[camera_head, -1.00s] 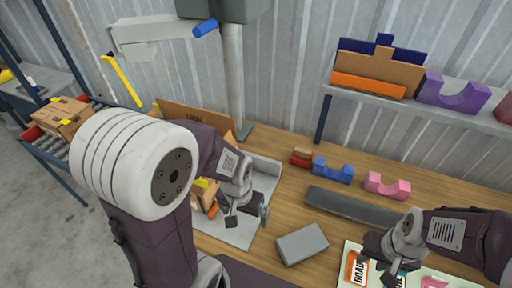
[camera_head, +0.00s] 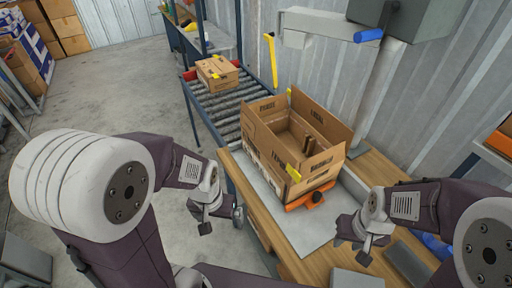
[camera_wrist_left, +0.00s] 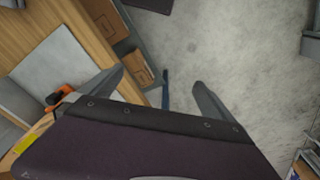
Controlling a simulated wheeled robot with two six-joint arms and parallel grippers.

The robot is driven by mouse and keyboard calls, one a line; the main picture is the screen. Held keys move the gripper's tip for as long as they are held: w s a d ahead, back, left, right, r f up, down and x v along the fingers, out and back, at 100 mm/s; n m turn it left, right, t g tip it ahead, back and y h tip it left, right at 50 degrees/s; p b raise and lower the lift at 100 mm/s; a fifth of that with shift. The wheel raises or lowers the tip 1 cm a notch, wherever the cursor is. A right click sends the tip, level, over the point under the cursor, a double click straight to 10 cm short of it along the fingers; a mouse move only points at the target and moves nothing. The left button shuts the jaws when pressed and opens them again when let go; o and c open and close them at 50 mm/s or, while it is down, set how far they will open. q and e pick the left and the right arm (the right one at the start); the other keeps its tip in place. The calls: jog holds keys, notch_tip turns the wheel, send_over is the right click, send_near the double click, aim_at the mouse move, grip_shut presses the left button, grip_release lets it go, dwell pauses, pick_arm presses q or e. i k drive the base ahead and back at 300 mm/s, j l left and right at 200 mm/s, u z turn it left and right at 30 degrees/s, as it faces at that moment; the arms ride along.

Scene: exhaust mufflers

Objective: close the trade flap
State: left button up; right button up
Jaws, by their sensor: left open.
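An open cardboard carton (camera_head: 262,172) stands on a light grey mat (camera_head: 307,232) on the bench in the head view. Its raised flaps include a tall back flap (camera_head: 322,120) and a near-right flap (camera_head: 322,163). The flaps bear dark print too small to read, so I cannot tell which is the trade flap. My left gripper (camera_head: 222,222) is open and empty, left of the carton and apart from it. Its fingers (camera_wrist_left: 158,88) show spread in the left wrist view. My right gripper (camera_head: 350,249) appears open and empty, right of the carton.
An orange tool (camera_head: 304,200) lies against the carton's near side. A roller conveyor (camera_head: 214,103) with a closed carton (camera_head: 217,72) stands behind left. A post (camera_head: 375,80) with a grey arm rises behind the carton. Open floor (camera_head: 110,85) lies left.

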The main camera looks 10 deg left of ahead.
aim_at(264, 108)
jog(key=i+j+z, duration=0.15)
jog(key=j+z, duration=0.65)
jog(key=j, duration=0.25)
jog(key=j+z, duration=0.4)
jog(key=j, duration=0.15)
jog(key=j+z, duration=0.45)
jog(key=k+j, duration=0.05)
jog(key=j, duration=0.05)
